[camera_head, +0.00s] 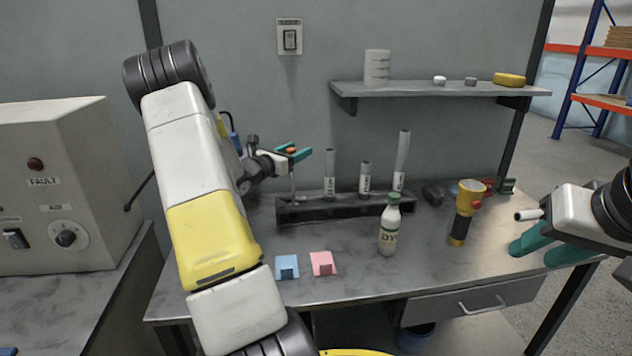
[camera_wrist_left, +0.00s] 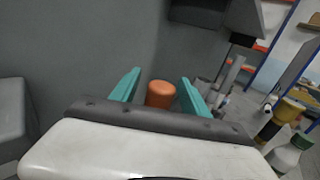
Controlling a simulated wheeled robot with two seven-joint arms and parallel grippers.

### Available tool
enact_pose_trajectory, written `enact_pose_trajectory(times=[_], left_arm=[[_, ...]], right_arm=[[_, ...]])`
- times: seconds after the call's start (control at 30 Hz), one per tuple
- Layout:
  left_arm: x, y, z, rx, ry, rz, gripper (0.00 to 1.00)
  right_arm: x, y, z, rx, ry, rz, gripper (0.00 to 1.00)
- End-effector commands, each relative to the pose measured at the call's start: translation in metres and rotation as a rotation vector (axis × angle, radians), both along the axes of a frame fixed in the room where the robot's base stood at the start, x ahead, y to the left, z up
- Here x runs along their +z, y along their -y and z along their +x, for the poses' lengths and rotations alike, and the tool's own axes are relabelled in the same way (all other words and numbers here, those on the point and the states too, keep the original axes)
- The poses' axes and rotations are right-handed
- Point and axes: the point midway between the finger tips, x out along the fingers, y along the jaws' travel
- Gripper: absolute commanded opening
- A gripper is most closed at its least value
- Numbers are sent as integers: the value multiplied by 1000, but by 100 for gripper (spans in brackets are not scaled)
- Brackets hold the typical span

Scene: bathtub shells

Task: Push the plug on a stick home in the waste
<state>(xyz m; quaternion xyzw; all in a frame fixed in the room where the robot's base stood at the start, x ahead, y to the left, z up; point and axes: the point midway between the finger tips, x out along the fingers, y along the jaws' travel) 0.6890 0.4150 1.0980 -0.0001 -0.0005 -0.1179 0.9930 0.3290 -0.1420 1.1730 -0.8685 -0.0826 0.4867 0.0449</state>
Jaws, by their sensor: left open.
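An orange knob (camera_head: 291,150) tops a thin stick (camera_head: 293,184) that stands roughly upright at the left end of a dark rack (camera_head: 345,209). My left gripper (camera_head: 296,153) is at the knob, with teal fingers apart. In the left wrist view the orange knob (camera_wrist_left: 160,94) sits between the open fingers, with gaps on both sides. The plug at the stick's lower end and the waste cannot be made out. My right gripper (camera_head: 547,246) is at the right table edge, its teal fingers apart and nothing seen between them.
Several labelled white tubes (camera_head: 366,178) stand in the rack. In front are a bottle (camera_head: 388,232), a yellow-black torch (camera_head: 464,214), a blue piece (camera_head: 287,267) and a pink piece (camera_head: 322,263). A shelf (camera_head: 440,90) hangs behind. The front right tabletop is clear.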

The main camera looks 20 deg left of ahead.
Motion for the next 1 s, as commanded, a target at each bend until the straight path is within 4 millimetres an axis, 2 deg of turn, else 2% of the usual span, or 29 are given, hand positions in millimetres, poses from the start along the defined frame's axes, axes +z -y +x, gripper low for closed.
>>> enact_pose_trajectory(times=[0.07, 0.27, 0.53, 1.0], left_arm=[[0, 1, 6, 1, -1, -1, 54], [0, 1, 6, 2, -1, 0, 52], [0, 1, 6, 1, -1, 0, 0], [0, 1, 6, 1, -1, 0, 0]], right_arm=[[0, 0, 0, 0, 0, 0, 36], [0, 0, 0, 0, 0, 0, 36], [0, 0, 0, 0, 0, 0, 36], [0, 0, 0, 0, 0, 0, 36]])
